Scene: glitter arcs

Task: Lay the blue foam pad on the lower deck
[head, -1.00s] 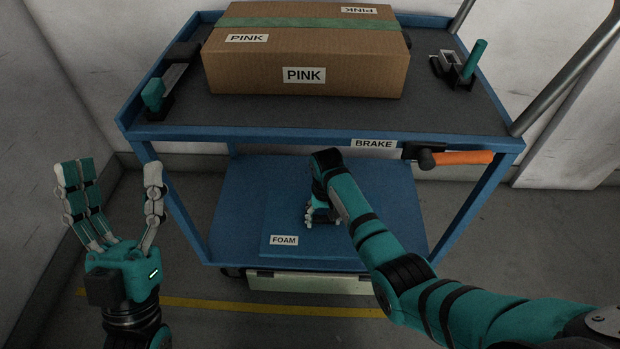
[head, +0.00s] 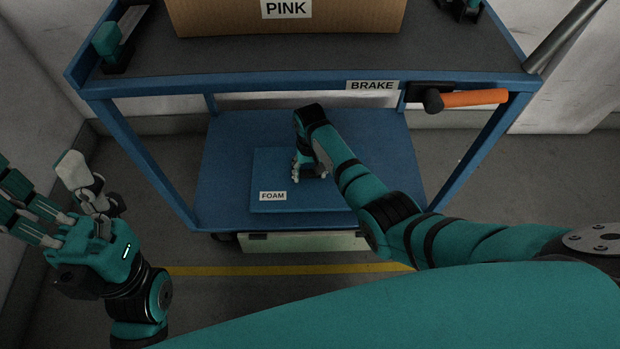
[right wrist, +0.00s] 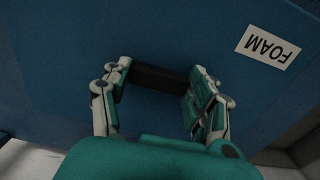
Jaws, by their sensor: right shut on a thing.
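The blue foam pad (head: 278,171), labelled FOAM, is over the front middle of the blue lower deck (head: 222,167) of a cart. Whether its underside touches the deck is hard to tell. My right gripper (head: 311,172) is over the pad. In the right wrist view my gripper (right wrist: 160,95) is shut on a black handle (right wrist: 158,78) on the pad (right wrist: 65,70); the pad fills most of that view. My left gripper (head: 52,200) is open and empty, left of the cart.
The cart's upper deck (head: 230,62) overhangs the lower one and carries a cardboard box (head: 330,22) labelled PINK. An orange brake lever (head: 474,98) sticks out at its front right. A pale box (head: 300,242) shows beneath the lower deck. Bare deck surrounds the pad.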

